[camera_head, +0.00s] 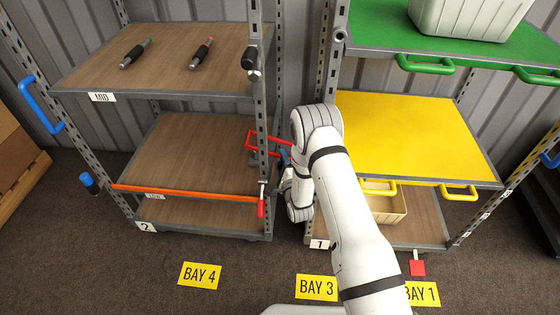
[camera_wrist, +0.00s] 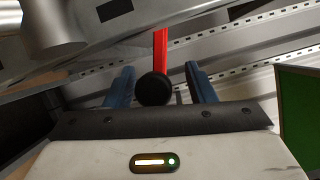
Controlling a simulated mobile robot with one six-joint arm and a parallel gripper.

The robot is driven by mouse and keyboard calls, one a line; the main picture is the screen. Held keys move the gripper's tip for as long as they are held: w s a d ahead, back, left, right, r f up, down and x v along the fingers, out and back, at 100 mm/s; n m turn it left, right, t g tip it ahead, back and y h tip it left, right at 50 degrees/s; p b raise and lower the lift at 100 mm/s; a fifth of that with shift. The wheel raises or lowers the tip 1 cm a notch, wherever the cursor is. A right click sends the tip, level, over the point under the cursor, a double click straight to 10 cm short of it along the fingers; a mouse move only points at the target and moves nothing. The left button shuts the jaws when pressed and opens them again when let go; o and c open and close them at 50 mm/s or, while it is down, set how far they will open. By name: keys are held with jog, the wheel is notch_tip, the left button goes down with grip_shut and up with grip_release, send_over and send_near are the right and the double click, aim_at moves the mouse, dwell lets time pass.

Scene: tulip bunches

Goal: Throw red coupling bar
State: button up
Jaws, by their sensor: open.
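The red coupling bar (camera_head: 273,138) shows in the head view between the two shelf racks, running from the left rack's post toward my arm. In the wrist view a red bar (camera_wrist: 160,50) stands upright, with a round black knob (camera_wrist: 153,89) at its lower end. My gripper (camera_wrist: 160,76) is open, with one blue finger on each side of the knob and apart from it. In the head view my gripper (camera_head: 284,158) is mostly hidden by my white arm.
The left rack (camera_head: 185,145) has wooden shelves, an orange bar (camera_head: 180,193) and two dark-handled tools on top. The right rack has a yellow shelf (camera_head: 410,130) and a green shelf (camera_head: 375,25) bearing a white bin (camera_head: 465,15).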

jog(key=shift+w+a, duration=0.1)
jog(key=shift+w, duration=0.1)
jog(key=shift+c, duration=0.2)
grip_shut()
dwell(0.4)
